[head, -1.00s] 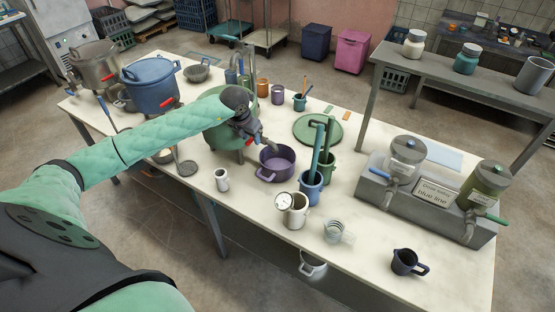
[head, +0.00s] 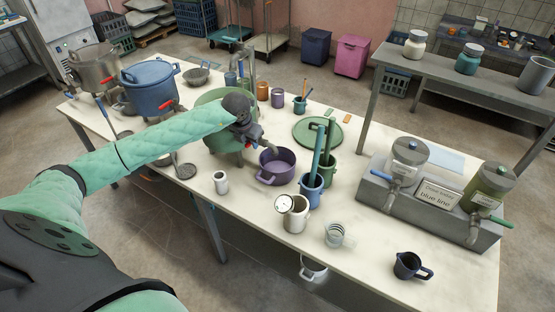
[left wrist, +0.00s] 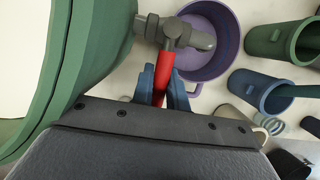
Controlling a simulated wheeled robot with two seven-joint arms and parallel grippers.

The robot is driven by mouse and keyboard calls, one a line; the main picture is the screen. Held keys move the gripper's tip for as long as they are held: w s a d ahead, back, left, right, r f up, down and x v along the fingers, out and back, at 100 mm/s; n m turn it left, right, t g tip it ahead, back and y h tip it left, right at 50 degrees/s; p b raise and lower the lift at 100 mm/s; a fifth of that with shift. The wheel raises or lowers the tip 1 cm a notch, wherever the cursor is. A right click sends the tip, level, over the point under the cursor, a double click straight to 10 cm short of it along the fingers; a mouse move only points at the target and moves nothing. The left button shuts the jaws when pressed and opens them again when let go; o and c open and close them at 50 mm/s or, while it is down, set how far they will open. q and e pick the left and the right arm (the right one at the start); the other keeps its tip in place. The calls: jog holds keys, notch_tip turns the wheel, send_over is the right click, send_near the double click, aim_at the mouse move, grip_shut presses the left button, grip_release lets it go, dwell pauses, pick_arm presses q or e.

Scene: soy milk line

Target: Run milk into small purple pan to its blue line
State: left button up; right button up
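The small purple pan (head: 277,167) stands on the table below the spout of the green pot's tap. It also shows in the left wrist view (left wrist: 226,62), with the grey spout (left wrist: 200,41) over its rim. The green pot (head: 215,112) is partly hidden behind my left arm. Its red tap lever (left wrist: 163,78) lies between the blue fingers of my left gripper (left wrist: 165,80), which look closed on it. In the head view my left gripper (head: 247,132) is at the tap. My right gripper is not in view.
Close right of the pan stand blue (head: 311,192) and green (head: 328,170) holders with tall handles. A two-tap dispenser (head: 375,200) with a "blue line" sign stands farther right.

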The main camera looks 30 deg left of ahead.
pick_arm(q)
jog(key=shift+c, duration=0.8)
jog(key=shift+d, duration=0.1)
jog(key=shift+w+d+n+y+b, duration=0.1)
jog(key=shift+d+n+y+b, duration=0.35)
jog(key=shift+n, duration=0.75)
jog(key=shift+w+d+n+y+b, duration=0.1)
jog(key=shift+d+n+y+b, duration=0.35)
jog(key=shift+n, duration=0.75)
jog(key=shift+d, duration=0.15)
jog(key=n, duration=0.1)
jog(key=d+n, duration=0.1)
jog(key=n, duration=0.1)
jog(key=w+n, duration=0.1)
jog(key=shift+d+n+g+y+b, duration=0.3)
jog(key=shift+d+g+b, duration=0.1)
